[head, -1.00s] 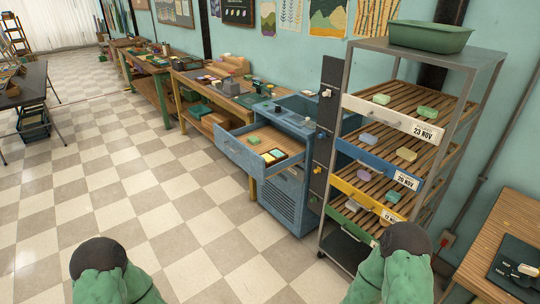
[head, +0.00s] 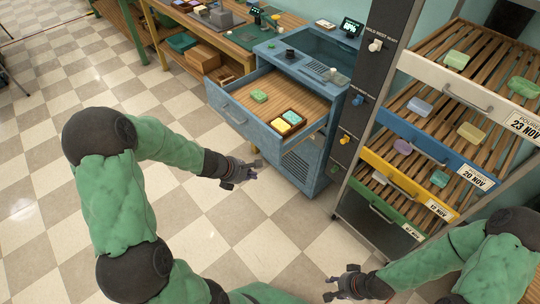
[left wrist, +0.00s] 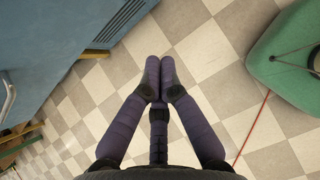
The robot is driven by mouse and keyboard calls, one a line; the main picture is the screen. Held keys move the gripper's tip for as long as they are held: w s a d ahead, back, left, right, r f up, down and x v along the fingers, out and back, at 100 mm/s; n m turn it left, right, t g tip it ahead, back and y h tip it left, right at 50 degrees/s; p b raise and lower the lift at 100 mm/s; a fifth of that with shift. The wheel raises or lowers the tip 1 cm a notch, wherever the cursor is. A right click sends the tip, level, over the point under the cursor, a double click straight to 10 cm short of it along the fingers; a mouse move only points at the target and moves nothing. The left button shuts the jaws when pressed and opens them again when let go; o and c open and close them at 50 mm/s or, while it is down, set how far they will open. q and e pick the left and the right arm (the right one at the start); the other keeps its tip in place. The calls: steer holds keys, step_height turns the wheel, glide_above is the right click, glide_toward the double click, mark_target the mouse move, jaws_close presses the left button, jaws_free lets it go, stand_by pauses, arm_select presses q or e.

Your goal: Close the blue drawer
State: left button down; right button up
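The blue drawer (head: 250,131) of the blue cabinet (head: 312,150) stands pulled out, with its handle on the front. In its wooden-bottomed inside lie a green soap (head: 259,96) and a small tray (head: 287,133) with yellow and pale green pieces. My left gripper (head: 250,175) is below and in front of the drawer front, apart from it. The left wrist view shows its fingers (left wrist: 158,78) with tips together and nothing between them; blue cabinet surface (left wrist: 70,35) is at upper left. My right gripper (head: 332,283) is low in front of the rack, apart from everything; its opening is unclear.
A metal rack at right holds slatted trays with soaps; their fronts are white (head: 470,85), blue (head: 427,145), yellow (head: 407,186) and green (head: 383,206). Dark panel with knobs (head: 365,100) stands between cabinet and rack. A workbench (head: 220,38) is behind. Checkered floor in front is free.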

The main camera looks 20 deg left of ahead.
arm_select(q)
step_height(320, 180, up, 4)
steer(key=w+a+n+t, duration=0.2)
steer(key=a+n, duration=0.1)
steer(key=b, duration=0.5)
glide_toward(276, 156)
steer(key=shift+x, duration=2.8)
arm_select(e)
steer(key=shift+f, duration=2.5)
